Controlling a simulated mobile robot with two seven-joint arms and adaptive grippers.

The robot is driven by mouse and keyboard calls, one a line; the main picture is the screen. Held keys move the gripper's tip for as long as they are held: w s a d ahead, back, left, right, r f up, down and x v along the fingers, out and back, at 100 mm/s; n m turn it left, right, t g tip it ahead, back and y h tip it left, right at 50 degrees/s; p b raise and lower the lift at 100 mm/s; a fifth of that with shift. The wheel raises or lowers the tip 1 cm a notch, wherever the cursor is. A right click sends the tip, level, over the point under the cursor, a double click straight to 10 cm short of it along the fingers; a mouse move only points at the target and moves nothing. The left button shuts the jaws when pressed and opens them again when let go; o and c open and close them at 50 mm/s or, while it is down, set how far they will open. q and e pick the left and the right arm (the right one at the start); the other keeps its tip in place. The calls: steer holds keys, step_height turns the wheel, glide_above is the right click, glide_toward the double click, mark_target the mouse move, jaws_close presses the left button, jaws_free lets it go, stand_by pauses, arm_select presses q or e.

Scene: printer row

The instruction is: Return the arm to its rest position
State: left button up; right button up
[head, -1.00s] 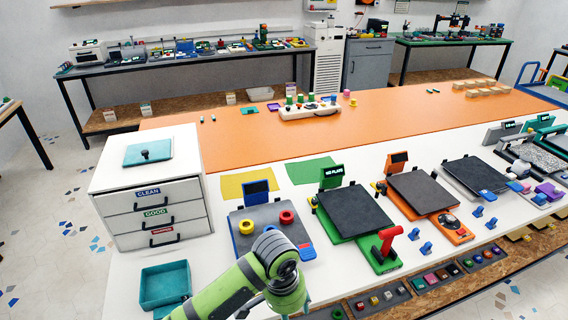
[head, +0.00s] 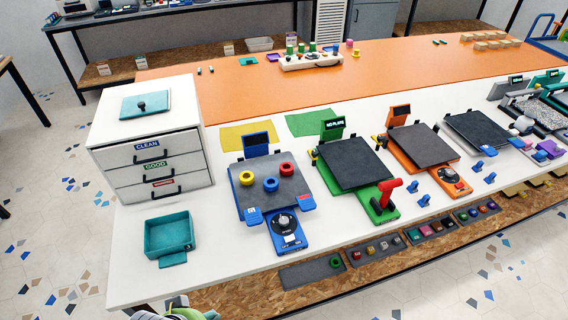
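Only a small part of my green arm (head: 185,314) shows, at the bottom edge left of centre in the head view. It lies in front of the white table's near edge, and most of it is cut off by the frame. Neither of my grippers is in view, so I cannot see whether they are open or shut. No part of my other arm shows.
A teal bin (head: 168,233) stands left, before the white drawer unit (head: 155,165). Green (head: 355,165) and orange (head: 425,148) printers stand right.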

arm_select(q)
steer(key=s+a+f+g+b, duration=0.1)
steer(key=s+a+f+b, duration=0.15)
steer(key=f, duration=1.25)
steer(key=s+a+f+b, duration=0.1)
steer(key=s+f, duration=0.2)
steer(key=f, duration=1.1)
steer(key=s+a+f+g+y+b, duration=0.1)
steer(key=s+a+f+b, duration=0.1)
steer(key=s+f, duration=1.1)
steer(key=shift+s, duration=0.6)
